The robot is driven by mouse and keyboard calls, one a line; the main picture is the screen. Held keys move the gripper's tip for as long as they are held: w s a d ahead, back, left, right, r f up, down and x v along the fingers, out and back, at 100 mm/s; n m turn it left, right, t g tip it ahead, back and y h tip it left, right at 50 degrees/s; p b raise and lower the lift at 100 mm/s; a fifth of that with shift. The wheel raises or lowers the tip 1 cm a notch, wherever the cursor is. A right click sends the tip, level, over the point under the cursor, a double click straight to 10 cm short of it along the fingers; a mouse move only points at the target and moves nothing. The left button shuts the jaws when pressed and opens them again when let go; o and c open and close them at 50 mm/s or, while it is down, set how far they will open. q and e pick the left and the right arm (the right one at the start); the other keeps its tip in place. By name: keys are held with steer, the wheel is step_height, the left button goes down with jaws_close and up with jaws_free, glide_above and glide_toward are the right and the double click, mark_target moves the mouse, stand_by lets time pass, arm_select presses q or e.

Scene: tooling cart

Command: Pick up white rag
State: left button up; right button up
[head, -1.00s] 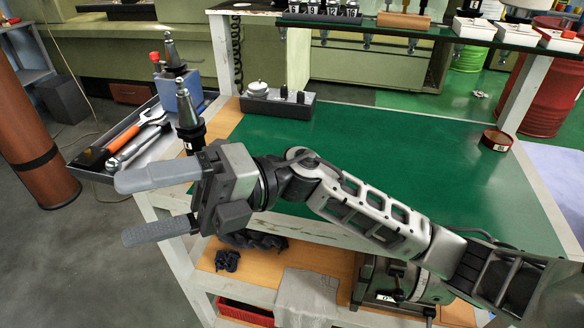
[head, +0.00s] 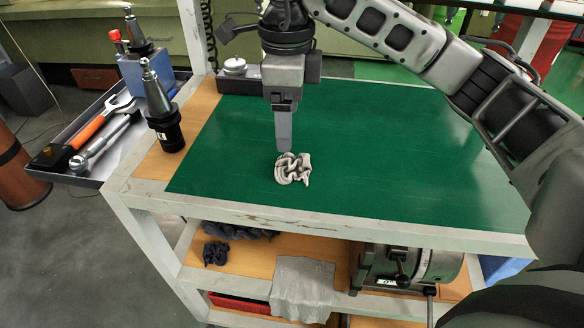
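The white rag (head: 293,169) is a small crumpled heap with dark creases, lying near the front of the green mat on the cart top. My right gripper (head: 284,146) points straight down just above and behind the rag, its fingertips close to the rag's upper left edge. The fingers are seen edge-on and overlap, so I cannot tell whether they are apart or whether they touch the rag. The rag seems to rest on the mat. My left gripper is out of view.
A dark tool holder (head: 161,110) stands left of the mat. A tray (head: 75,178) with wrenches sits at the far left. A grey cloth (head: 303,285), a dark rag (head: 215,253) and a vise (head: 408,268) are on the shelf below. The mat right of the rag is clear.

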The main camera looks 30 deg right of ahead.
glide_above(293, 161)
steer(key=f, duration=0.2)
steer(key=a+f, duration=0.1)
steer(key=f, duration=0.1)
steer(key=shift+f+b, duration=0.25)
steer(key=shift+b, duration=0.05)
steer(key=f, duration=0.2)
steer(key=d+f, duration=0.1)
steer(key=f, duration=0.1)
steer(key=shift+f, duration=0.6)
steer(key=c, duration=1.1)
